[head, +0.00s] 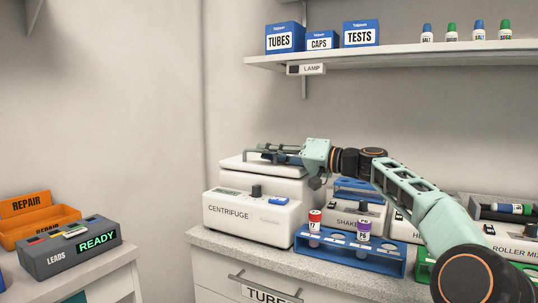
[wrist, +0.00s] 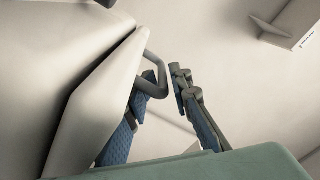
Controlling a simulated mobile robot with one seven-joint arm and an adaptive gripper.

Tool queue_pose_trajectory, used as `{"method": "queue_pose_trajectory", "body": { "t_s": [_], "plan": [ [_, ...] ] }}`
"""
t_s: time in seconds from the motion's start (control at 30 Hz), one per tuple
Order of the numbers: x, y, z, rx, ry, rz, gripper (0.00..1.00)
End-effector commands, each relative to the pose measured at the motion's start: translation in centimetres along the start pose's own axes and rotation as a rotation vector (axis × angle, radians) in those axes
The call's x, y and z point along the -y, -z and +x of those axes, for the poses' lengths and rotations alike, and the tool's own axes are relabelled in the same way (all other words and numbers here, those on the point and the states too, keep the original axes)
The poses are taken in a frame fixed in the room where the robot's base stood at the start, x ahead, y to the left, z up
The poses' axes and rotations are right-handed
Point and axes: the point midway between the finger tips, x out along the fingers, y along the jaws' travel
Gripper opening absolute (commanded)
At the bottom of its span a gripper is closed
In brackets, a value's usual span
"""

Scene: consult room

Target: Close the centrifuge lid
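The white centrifuge (head: 235,212) stands at the left end of the counter. Its lid (head: 235,165) lies flat or nearly flat over the top; I cannot tell whether it is fully seated. In the wrist view the lid (wrist: 85,110) fills the left side, with a dark seam along its edge. A grey bar handle (wrist: 158,72) sticks out from the lid. My gripper (head: 265,152) is at the handle, just above the lid. In the wrist view my gripper (wrist: 168,115) has its blue-padded fingers apart, one on each side of the handle.
A blue rack (head: 350,255) with two capped tubes stands close in front, right of the centrifuge. A shaker (head: 355,213) is behind it, near my arm. A shelf (head: 400,55) with boxes and bottles hangs above. A grey leads box (head: 70,250) is far left.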

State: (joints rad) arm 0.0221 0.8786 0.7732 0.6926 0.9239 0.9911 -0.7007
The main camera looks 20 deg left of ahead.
Motion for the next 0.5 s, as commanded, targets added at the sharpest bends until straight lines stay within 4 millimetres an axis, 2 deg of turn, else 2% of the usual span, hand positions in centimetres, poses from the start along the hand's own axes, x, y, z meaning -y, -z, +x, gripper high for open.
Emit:
{"method": "queue_pose_trajectory", "body": {
  "t_s": [0.37, 0.5],
  "plan": [
    [0.0, -0.24, 0.13, 0.005, 0.001, -0.001, 0.26],
    [-0.08, -0.15, -0.41, 0.004, -0.001, -0.001, 0.26]
  ]
}}
